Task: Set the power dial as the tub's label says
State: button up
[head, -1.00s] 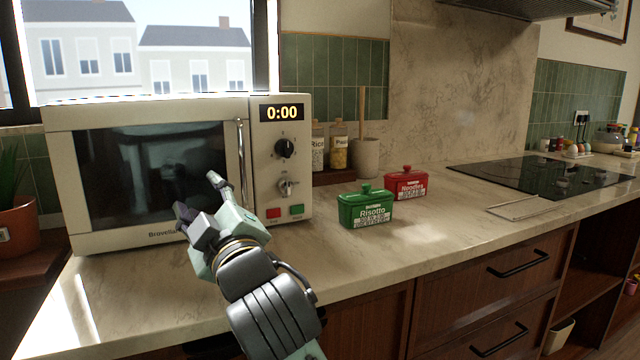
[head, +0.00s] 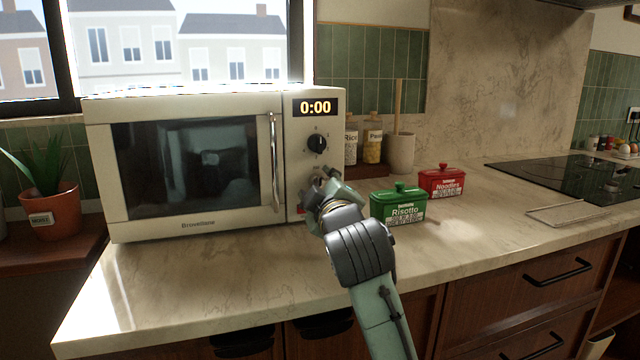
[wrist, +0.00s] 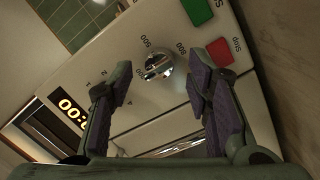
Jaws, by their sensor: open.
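The microwave (head: 195,165) has a black upper dial (head: 317,143) and a silver lower dial (wrist: 156,62). Numbers such as 500 and 800 are printed around the silver dial; its pointer setting is unclear. My gripper (wrist: 158,70) is open, its two fingers on either side of the silver dial in the wrist view; contact is not visible. In the head view, my gripper (head: 322,184) is at the lower control panel and mostly covers that dial. A green Risotto tub (head: 398,204) and a red Noodles tub (head: 441,181) stand to the right. Their small label print is unreadable.
The display (head: 315,107) reads 0:00. A green button (wrist: 197,10) and a red Stop button (wrist: 221,52) are close to my right finger in the wrist view. The chrome door handle (head: 275,162) stands out left of the panel. Jars and a utensil pot (head: 400,153) are behind the tubs.

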jog(key=shift+w, duration=0.35)
jog(key=shift+c, duration=0.4)
jog(key=shift+a, duration=0.1)
grip_shut()
